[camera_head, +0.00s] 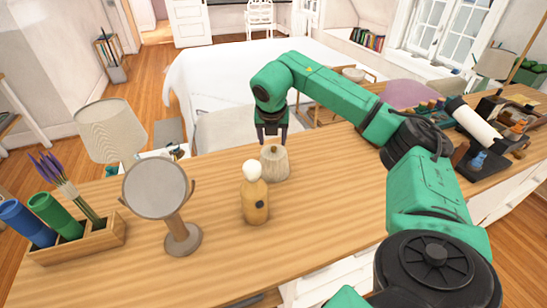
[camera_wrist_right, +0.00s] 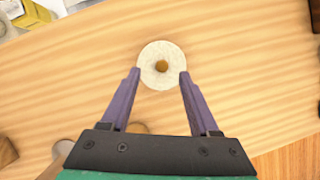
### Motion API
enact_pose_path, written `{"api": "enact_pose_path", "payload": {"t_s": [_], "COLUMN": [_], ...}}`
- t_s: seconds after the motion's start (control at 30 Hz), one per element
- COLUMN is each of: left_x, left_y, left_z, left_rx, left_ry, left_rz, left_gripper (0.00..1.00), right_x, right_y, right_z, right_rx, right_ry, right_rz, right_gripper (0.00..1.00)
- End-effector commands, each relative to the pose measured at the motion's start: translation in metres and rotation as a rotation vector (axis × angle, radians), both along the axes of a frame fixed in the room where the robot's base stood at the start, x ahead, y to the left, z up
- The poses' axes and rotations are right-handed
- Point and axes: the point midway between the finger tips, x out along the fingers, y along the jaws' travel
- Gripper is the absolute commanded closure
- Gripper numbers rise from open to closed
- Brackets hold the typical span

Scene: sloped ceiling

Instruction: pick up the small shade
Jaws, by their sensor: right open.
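The small shade (camera_head: 274,164) is a cream, slightly flared piece with a brown knob on top. It stands upright on the wooden tabletop, near its far edge. In the right wrist view the shade (camera_wrist_right: 150,76) shows from above as a pale disc with the knob at its centre. My left gripper is not in view.
A wooden bottle with a white ball top (camera_head: 256,206) stands close in front of the shade. A round mirror on a stand (camera_head: 157,190) and a planter box (camera_head: 90,240) are to the left.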

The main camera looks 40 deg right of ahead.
Motion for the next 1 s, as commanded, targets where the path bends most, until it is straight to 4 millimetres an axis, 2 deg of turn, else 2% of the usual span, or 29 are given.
{"api": "enact_pose_path", "payload": {"t_s": [0.07,0.2,0.4,0.57,1.0], "left_x": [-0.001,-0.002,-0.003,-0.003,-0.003], "left_y": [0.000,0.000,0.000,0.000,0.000], "left_z": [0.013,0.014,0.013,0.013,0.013], "left_rx": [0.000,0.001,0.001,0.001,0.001], "left_ry": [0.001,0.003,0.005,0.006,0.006], "left_rz": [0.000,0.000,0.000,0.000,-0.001], "left_gripper": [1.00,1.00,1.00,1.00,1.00], "right_x": [0.000,0.007,0.008,0.008,0.008], "right_y": [-0.007,-0.011,-0.011,-0.011,-0.011], "right_z": [-0.010,-0.031,-0.034,-0.034,-0.033], "right_rx": [-0.001,0.000,-0.001,0.000,0.000], "right_ry": [0.006,0.002,-0.001,0.000,0.000], "right_rz": [-0.003,-0.002,0.000,0.000,-0.001], "right_gripper": [0.38,0.38,0.38,0.99,1.00]}}
